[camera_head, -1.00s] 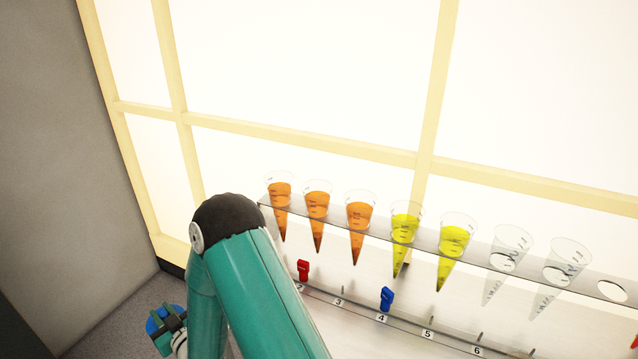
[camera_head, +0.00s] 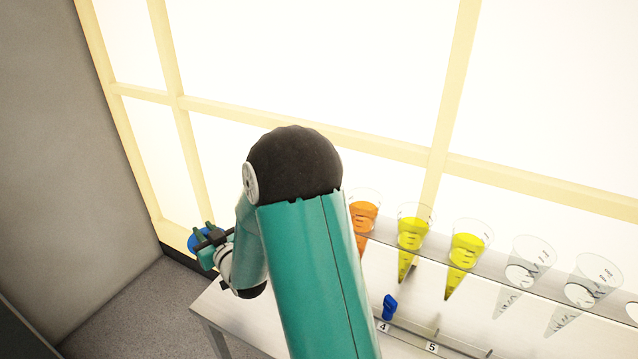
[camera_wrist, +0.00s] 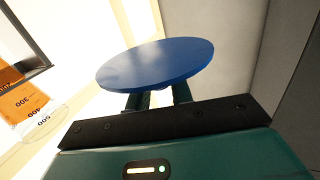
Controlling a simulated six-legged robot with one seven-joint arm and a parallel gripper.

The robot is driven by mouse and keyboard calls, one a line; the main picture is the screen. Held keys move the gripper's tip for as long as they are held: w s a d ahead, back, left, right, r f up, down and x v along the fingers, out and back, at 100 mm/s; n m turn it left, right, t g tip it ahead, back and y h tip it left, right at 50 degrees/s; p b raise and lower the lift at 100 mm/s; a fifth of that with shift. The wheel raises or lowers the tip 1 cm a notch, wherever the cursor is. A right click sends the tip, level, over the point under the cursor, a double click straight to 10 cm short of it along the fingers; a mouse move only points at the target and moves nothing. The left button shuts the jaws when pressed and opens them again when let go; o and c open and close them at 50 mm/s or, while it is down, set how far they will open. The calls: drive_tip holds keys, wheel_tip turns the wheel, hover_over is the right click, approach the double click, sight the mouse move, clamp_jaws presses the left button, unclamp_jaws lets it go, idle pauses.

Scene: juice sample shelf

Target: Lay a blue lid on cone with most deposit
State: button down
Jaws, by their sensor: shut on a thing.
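My gripper (camera_head: 212,237) is shut on a blue lid (camera_head: 196,243) at the left of the head view, past the left end of the shelf. In the wrist view the lid (camera_wrist: 155,62) is a flat round disc held level across the fingertips. Several clear cones stand in a shelf rack (camera_head: 500,267). An orange cone (camera_head: 364,216), two yellow cones (camera_head: 412,235) (camera_head: 467,252) and two empty cones (camera_head: 523,262) (camera_head: 592,281) show. My arm hides the cones further left. Part of an orange cone (camera_wrist: 30,103) shows in the wrist view. Deposit heights are hard to tell.
A blue valve (camera_head: 389,306) sits by the label 4 under the rack. A bright framed window (camera_head: 330,80) stands behind the rack, and a grey wall (camera_head: 60,130) is at the left. Open floor (camera_head: 130,310) lies left of the table.

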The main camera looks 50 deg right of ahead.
drive_tip(key=s+d+r+m+g+h, duration=0.2)
drive_tip(key=s+d+r+m+h, duration=0.4)
drive_tip(key=s+d+r, duration=1.35)
drive_tip(key=shift+n+h, duration=0.5)
drive_tip(key=shift+n, duration=0.2)
drive_tip(key=w+d+f, duration=0.2)
drive_tip(key=d, duration=0.1)
drive_tip(key=w+d+f, duration=0.2)
drive_tip(key=w+d, duration=0.1)
drive_tip(key=w+d+f, duration=0.3)
drive_tip(key=shift+d, duration=0.2)
drive_tip(key=shift+w+d+f, duration=0.1)
drive_tip(key=shift+f, duration=1.5)
drive_tip(key=shift+f, duration=0.15)
drive_tip(key=c, duration=1.2)
unclamp_jaws()
drive_tip(key=shift+c, duration=0.2)
